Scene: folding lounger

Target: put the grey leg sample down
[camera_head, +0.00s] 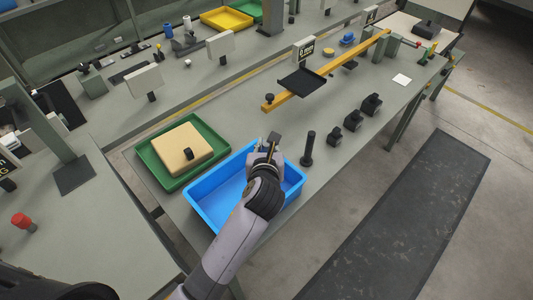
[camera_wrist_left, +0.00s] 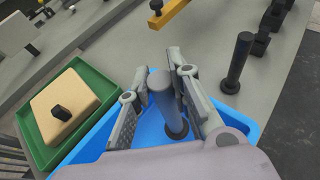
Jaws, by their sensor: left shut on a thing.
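My left gripper (camera_head: 268,146) is over the far right part of the blue tray (camera_head: 205,197). In the left wrist view, the left gripper (camera_wrist_left: 158,66) is shut on the grey leg sample (camera_wrist_left: 163,96), a round post with a wider flanged foot. The sample stands roughly upright between the fingers, with its foot against the blue tray (camera_wrist_left: 95,158) in the picture. I cannot tell whether the foot touches the tray floor. In the head view the hand largely hides the sample. My right gripper is not in view.
A green tray (camera_head: 150,160) with a tan block (camera_head: 180,148) stands left of the blue tray. A dark post (camera_head: 307,150) stands just right of it, with several dark blocks (camera_head: 352,121) beyond. A yellow bar (camera_head: 325,72) and a black plate (camera_head: 301,81) lie farther back.

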